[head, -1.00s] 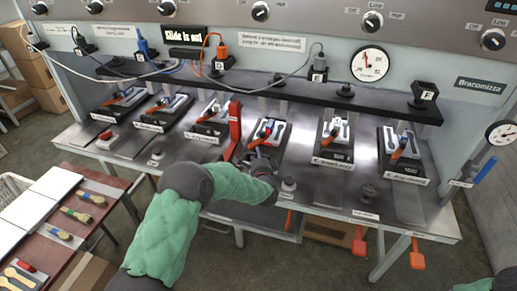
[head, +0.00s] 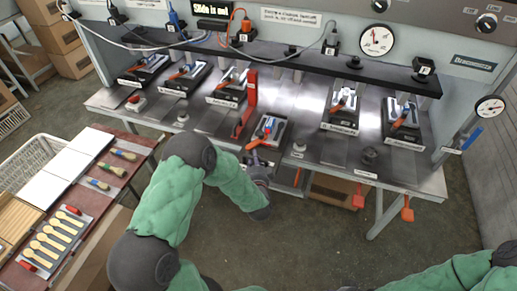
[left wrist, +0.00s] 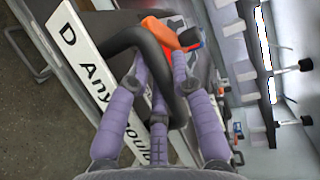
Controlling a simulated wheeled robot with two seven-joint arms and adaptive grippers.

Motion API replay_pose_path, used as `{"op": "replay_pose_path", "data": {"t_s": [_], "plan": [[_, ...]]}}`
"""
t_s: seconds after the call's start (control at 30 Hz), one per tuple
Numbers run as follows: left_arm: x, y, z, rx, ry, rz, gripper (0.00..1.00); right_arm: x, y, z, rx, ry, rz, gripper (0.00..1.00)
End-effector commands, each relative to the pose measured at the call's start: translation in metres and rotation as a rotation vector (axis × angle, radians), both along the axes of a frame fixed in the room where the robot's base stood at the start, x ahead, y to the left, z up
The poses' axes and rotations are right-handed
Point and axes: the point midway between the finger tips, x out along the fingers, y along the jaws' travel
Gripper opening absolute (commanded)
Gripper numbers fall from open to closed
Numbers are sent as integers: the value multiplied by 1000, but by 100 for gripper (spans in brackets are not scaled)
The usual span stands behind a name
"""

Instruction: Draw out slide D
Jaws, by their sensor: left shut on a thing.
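Slide D (head: 277,130) carries a grey mould with an orange-handled part on a dark base. It stands further forward than the neighbouring slides, near the bench's front edge. Its white label (left wrist: 88,50), starting with "D", shows in the left wrist view. My left gripper (head: 256,166) is at the slide's front. In the left wrist view its purple-grey fingers (left wrist: 158,72) are shut on the slide's black looped handle (left wrist: 150,42). The arm and gripper hide part of the slide's front in the head view. My right gripper is out of view.
Other slides, such as slide E (head: 341,108), stand along the metal bench (head: 307,130). The lit sign (head: 215,9) reads "Slide is out". A side table (head: 120,138) with spoons and brushes is at left.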

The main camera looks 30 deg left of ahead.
Motion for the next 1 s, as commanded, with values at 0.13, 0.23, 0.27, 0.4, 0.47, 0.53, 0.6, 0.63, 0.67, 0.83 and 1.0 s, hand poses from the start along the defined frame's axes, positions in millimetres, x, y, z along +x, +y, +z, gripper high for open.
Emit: {"op": "replay_pose_path", "data": {"t_s": [0.13,0.23,0.27,0.4,0.47,0.53,0.6,0.63,0.67,0.83,1.0], "plan": [[-10,-3,-1,1,4,0,0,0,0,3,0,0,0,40],[-13,-3,-2,-1,4,0,0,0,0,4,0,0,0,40],[-13,-3,-2,-1,4,0,0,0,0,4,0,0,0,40],[-14,-4,-3,-1,7,0,0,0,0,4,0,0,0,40],[-14,-4,-3,-1,7,0,0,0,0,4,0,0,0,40],[-15,-4,-3,-2,7,0,0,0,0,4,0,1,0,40],[-15,-4,-3,-1,9,0,29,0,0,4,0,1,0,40],[-15,-4,-4,-1,9,0,35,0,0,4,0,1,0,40],[-15,-4,-4,-1,9,0,35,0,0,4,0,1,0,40],[-14,-4,-2,-1,5,0,35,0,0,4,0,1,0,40],[-14,-4,-1,-1,3,0,35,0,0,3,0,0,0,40]]}}
